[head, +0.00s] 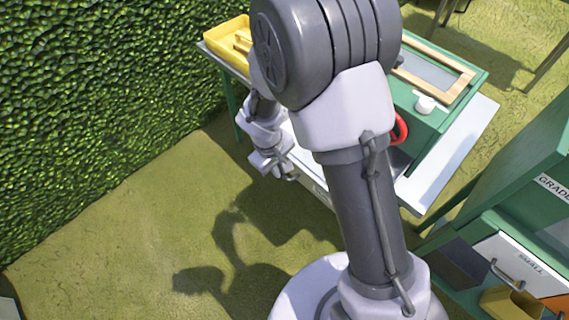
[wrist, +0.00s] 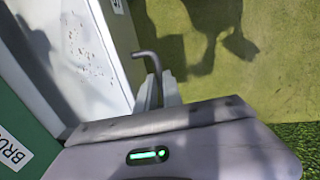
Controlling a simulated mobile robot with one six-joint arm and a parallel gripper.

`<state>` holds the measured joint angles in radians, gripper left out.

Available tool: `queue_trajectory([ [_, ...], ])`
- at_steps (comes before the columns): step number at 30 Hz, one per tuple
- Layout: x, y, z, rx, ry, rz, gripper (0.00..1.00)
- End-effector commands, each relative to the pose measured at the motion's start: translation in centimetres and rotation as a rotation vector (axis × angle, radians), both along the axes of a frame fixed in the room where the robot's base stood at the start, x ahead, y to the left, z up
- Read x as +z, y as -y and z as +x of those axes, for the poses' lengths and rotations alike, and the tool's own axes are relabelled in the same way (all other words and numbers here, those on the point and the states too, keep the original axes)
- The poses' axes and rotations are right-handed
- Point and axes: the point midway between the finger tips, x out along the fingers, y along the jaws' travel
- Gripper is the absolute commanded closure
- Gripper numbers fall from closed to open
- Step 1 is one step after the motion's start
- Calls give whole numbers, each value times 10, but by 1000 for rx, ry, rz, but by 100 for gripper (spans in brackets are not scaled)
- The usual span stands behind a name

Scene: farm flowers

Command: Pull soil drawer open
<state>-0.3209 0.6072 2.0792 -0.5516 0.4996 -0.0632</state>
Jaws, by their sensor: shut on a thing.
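My gripper (wrist: 158,90) is shut on the handle; the wrist housing hides part of the grip. In the head view my gripper (head: 285,175) is at the bench's near left side, and my arm covers much of the drawer area.
A green bench (head: 432,122) holds a yellow tray (head: 228,38), a wooden frame (head: 462,84) and a white cup (head: 425,104). A green grading cabinet (head: 520,165) stands at right. A hedge (head: 100,80) borders the left. Grass in front of the bench is clear.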

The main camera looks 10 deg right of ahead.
Motion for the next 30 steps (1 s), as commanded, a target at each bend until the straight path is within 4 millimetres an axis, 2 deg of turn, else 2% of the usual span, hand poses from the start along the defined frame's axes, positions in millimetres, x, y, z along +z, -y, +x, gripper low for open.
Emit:
queue_trajectory([
  [14, 0, -3, -2, 0, -1, -1, 100],
  [15, 0, -3, -2, 0, -1, -1, 82],
  [17, 0, -3, -2, 0, 0, 0, 70],
  [18, 0, -3, -2, 0, 0, 0, 68],
  [26, 0, -3, -2, 0, 0, 0, 68],
  [30, 14, -4, -3, 0, 1, 0, 68],
])
